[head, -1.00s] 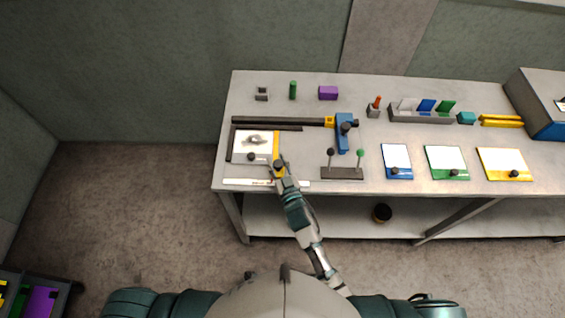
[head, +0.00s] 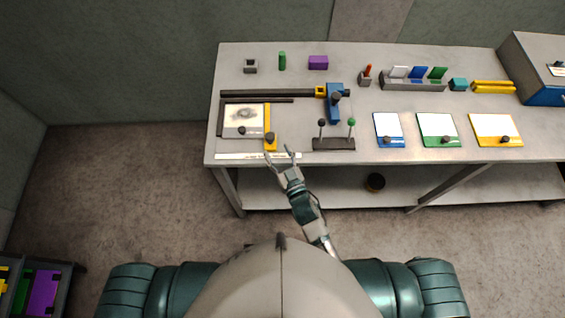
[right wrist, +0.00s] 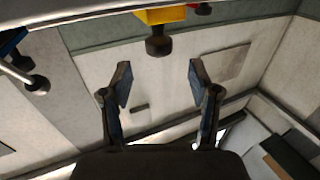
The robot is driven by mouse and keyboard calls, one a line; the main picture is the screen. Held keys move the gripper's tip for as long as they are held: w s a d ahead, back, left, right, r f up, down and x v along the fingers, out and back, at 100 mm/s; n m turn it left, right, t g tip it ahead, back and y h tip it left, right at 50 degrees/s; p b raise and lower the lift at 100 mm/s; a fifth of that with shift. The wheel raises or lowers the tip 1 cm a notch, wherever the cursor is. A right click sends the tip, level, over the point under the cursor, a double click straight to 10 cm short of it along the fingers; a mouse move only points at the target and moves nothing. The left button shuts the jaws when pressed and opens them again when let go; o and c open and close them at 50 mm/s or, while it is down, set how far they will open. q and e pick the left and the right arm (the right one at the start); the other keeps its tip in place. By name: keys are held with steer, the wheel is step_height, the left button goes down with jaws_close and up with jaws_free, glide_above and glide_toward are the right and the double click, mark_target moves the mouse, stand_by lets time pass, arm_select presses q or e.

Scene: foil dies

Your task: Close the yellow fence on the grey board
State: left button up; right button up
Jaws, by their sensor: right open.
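The grey board (head: 256,134) lies at the left end of the table, with a white sheet (head: 240,112) bearing a grey smudge on it. The yellow fence (head: 267,118) stands along the sheet's right edge, with a dark knob at its near end. In the right wrist view, a yellow part (right wrist: 165,15) with a dark knob (right wrist: 160,42) shows beyond the fingertips. My right gripper (head: 281,153) is open and empty at the table's front edge, just short of the knob and apart from it. My left gripper is out of view.
A stand with two knobbed levers (head: 334,143) is right of the board. A dark rail (head: 265,94) with a blue slide (head: 335,105) runs behind it. Blue, green and yellow plates (head: 438,130) lie further right. A pale strip (head: 255,156) lies along the front edge.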

steer(key=s+d+f+m+g+h, duration=0.1)
steer(key=s+d+f+g+h, duration=0.25)
steer(key=d, duration=0.35)
steer(key=s+d+f+m+g+h, duration=0.2)
steer(key=s+d+f, duration=0.3)
steer(key=d, duration=0.3)
steer(key=s+d+f+g+h, duration=0.1)
steer(key=s+d+g, duration=0.3)
steer(key=s, duration=0.2)
steer(key=s+d+f+g, duration=0.2)
steer(key=s+d+g, duration=0.2)
steer(key=s, duration=0.3)
step_height(320, 180, down, 27)
steer(key=s+g, duration=0.1)
steer(key=s, duration=0.2)
steer(key=s+d+f+g, duration=0.1)
steer(key=s+f, duration=1.2)
steer(key=shift+d+f+n, duration=0.25)
steer(key=shift+d+n, duration=0.15)
